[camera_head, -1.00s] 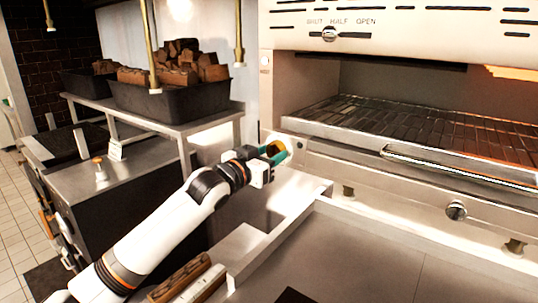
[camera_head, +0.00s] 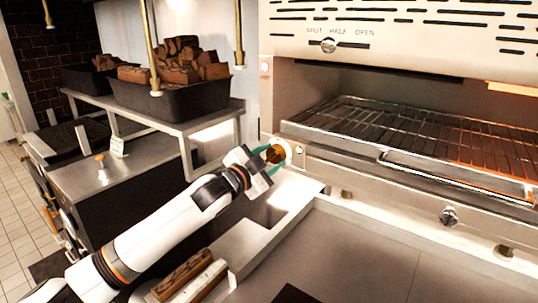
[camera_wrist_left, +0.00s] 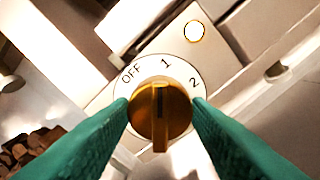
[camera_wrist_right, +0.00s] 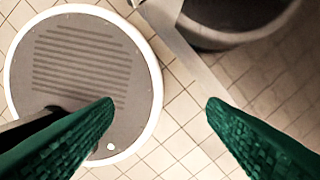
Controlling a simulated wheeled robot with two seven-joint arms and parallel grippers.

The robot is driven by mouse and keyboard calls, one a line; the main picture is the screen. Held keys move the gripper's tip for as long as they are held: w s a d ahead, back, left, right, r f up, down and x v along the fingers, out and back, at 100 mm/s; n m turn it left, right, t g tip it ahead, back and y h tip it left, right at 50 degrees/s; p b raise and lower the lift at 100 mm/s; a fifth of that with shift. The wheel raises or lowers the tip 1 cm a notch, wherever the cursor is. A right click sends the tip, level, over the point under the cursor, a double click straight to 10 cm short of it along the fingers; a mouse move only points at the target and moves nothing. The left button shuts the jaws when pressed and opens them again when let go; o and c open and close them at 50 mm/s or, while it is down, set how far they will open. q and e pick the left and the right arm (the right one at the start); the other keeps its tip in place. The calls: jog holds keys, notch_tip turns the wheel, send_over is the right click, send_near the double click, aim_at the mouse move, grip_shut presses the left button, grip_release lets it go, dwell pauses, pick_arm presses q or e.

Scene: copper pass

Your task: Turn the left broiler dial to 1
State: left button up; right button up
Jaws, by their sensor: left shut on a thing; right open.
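The left broiler dial (camera_head: 276,153) is a brass knob on a round white plate at the broiler's left front corner. In the left wrist view the dial (camera_wrist_left: 160,114) stands before the plate marked OFF, 1 and 2. The dark line on the knob points up in that picture, close to the 1. My left gripper (camera_head: 268,158) is shut on the knob, its green fingers (camera_wrist_left: 160,120) on either side of it. My right gripper (camera_wrist_right: 160,103) is open and empty above the tiled floor, and the head view does not show it.
The broiler has a wire rack (camera_head: 400,135), a front handle bar (camera_head: 455,177) and a slider (camera_head: 328,46) marked SHUT, HALF, OPEN. A steel counter (camera_head: 350,250) lies below. A black bin of wood chunks (camera_head: 180,100) stands on the shelf at left.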

pick_arm(q)
jog(key=shift+m, duration=0.6)
jog(key=o, duration=1)
jog(key=shift+s+a+f, duration=0.1)
jog(key=shift+s+a, duration=0.25)
jog(key=shift+s, duration=0.1)
jog(key=b+v, duration=0.3)
jog(key=v, duration=0.8)
